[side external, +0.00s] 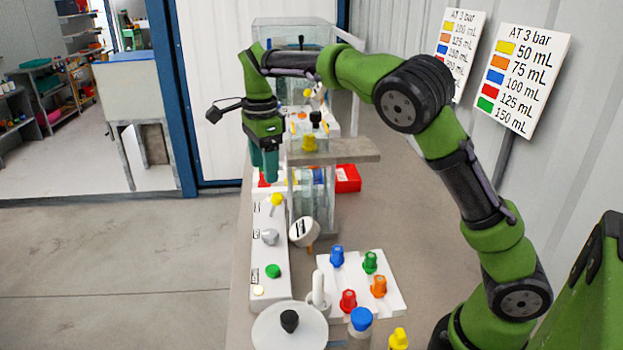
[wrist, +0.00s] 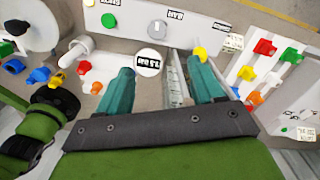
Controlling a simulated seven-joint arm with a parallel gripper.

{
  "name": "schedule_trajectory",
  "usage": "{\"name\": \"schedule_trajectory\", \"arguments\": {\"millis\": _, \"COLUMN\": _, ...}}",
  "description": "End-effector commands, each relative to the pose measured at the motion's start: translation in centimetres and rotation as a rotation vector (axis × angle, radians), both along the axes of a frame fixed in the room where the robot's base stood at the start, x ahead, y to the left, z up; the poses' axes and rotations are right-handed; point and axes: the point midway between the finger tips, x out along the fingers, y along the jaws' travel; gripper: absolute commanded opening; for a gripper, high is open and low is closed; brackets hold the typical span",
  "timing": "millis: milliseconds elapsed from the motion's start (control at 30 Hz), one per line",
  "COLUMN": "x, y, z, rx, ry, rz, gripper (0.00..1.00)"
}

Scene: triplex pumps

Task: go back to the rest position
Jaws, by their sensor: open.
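My gripper (side external: 266,165) hangs from my arched arm, pointing down above the far end of a white control panel (side external: 262,270), at the level of a grey shelf. Its two teal fingers also show in the wrist view (wrist: 164,82), spread apart with nothing between them. The gap between the fingers lies in front of the panel and a round white gauge (wrist: 149,63). The panel carries a yellow lever (side external: 277,200), a grey knob (side external: 269,237) and a green button (side external: 273,271). Nothing is seen touching the fingers.
A white plate (side external: 394,296) holds blue, green, orange and red caps. Bottles with a blue cap (side external: 361,319) and a yellow cap (side external: 398,339) stand in front. The grey shelf (side external: 345,150) is close right of my gripper. Open floor lies to the left.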

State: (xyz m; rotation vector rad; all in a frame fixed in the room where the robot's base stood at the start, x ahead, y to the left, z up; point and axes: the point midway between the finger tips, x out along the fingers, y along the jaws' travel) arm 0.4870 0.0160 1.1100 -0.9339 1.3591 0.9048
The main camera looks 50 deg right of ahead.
Motion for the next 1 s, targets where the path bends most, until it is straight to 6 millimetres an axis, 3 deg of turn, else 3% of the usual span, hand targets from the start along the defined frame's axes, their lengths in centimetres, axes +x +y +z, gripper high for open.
{"name": "schedule_trajectory", "arguments": {"millis": 167, "x": -1.3, "y": -0.5, "z": -2.2, "rx": 0.005, "ry": -0.009, "rz": 0.312, "gripper": 0.67}}
{"name": "schedule_trajectory", "arguments": {"millis": 367, "x": -5.7, "y": -0.6, "z": -1.7, "rx": 0.06, "ry": -0.124, "rz": 0.722, "gripper": 0.67}}
{"name": "schedule_trajectory", "arguments": {"millis": 700, "x": -16.8, "y": 1.4, "z": 0.5, "rx": -0.063, "ry": -0.434, "rz": 1.363, "gripper": 0.67}}
{"name": "schedule_trajectory", "arguments": {"millis": 900, "x": -22.6, "y": 2.2, "z": 0.4, "rx": -0.246, "ry": -0.543, "rz": 1.558, "gripper": 0.67}}
{"name": "schedule_trajectory", "arguments": {"millis": 1000, "x": -24.3, "y": 2.2, "z": 0.3, "rx": -0.305, "ry": -0.568, "rz": 1.568, "gripper": 0.67}}
